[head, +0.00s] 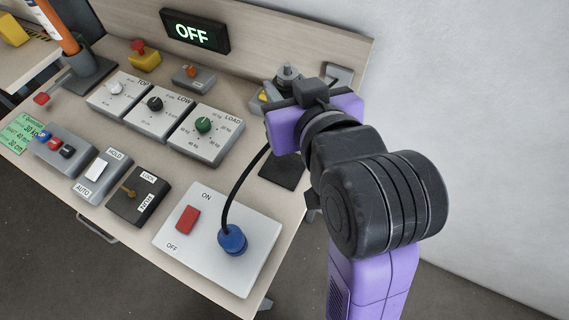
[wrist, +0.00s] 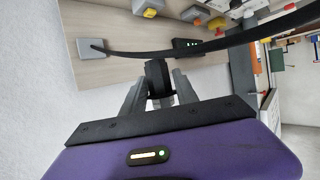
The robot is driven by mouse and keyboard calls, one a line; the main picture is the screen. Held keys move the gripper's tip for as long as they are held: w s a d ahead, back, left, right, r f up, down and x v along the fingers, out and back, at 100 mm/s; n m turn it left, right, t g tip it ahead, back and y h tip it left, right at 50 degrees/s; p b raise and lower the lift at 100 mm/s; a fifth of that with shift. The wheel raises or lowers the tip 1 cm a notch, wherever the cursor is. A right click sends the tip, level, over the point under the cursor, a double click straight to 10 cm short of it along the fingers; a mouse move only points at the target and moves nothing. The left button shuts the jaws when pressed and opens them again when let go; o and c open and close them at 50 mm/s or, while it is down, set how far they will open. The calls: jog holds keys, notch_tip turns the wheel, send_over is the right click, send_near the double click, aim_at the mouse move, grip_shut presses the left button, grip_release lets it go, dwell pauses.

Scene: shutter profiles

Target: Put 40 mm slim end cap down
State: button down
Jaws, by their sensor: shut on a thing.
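My gripper (wrist: 160,86) is shut on a dark, short cylinder, which I take to be the 40 mm slim end cap (wrist: 157,72). In the wrist view the cap sits between the two grey fingers, above the table. In the head view my purple gripper body (head: 345,106) is over the back right of the table, and its fingers and the cap cannot be made out clearly. A grey and black round part (head: 288,73) shows just behind the gripper body; I cannot tell what it belongs to.
The wooden table (head: 243,78) carries several control boxes, an OFF display (head: 195,32) and a switch panel (head: 208,254) with a blue plug (head: 232,240). A black cable rises from the plug and crosses the wrist view. A dark pad (head: 282,172) lies below my gripper. A small grey box (head: 340,72) is behind.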

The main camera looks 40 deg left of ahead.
aim_at(284, 167)
jog(key=shift+s+a+f, duration=0.15)
jog(key=shift+s, duration=0.15)
notch_tip(284, 167, down, 19)
jog(key=shift+f+b, duration=0.15)
jog(key=shift+b, duration=0.5)
jog(key=shift+f, duration=0.2)
jog(key=c, duration=0.9)
grip_release()
jog(key=shift+c, duration=0.2)
